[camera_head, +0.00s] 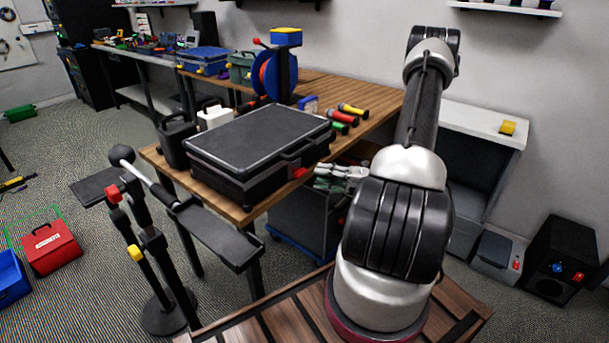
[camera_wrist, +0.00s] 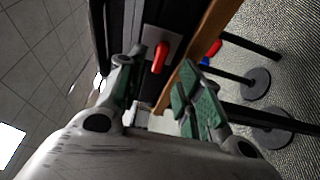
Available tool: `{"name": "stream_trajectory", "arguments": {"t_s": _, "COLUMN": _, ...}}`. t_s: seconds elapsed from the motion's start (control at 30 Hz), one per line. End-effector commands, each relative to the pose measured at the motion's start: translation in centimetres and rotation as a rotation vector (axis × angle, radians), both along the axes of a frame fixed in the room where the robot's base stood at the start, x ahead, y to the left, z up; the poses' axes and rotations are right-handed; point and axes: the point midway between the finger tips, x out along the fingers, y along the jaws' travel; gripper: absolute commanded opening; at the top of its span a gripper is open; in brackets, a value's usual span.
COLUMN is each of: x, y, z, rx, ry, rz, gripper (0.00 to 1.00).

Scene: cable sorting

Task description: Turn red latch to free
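A red latch (camera_head: 299,172) sits on the front right side of a closed black case (camera_head: 262,135) on the wooden workbench. In the wrist view the red latch (camera_wrist: 160,57) is a short lever on a light grey plate, ahead of and between the fingertips. My gripper (camera_head: 320,172) is just right of the latch in the head view and points at it. In the wrist view my gripper (camera_wrist: 156,78) is open, its green-padded fingers apart with nothing between them. The fingers appear short of the latch; contact is not visible.
The wooden bench (camera_head: 385,110) holds the case, a cable reel (camera_head: 268,76) and several coloured-end cylinders behind it. A black stand (camera_head: 150,240) with a red knob and a flat arm stands left of the bench front. A blue-based cart (camera_head: 300,235) is below the bench.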

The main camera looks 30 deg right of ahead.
Motion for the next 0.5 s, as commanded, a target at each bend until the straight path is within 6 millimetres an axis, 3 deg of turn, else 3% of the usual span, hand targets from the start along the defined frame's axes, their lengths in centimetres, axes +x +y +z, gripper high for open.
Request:
{"name": "stream_trajectory", "arguments": {"t_s": 0.23, "x": 3.0, "y": 3.0, "z": 0.0, "rx": -0.001, "ry": 0.0, "rz": 0.004, "gripper": 0.36}}
{"name": "stream_trajectory", "arguments": {"t_s": 0.5, "x": 4.4, "y": 4.1, "z": 0.0, "rx": -0.003, "ry": 0.0, "rz": 0.001, "gripper": 0.36}}
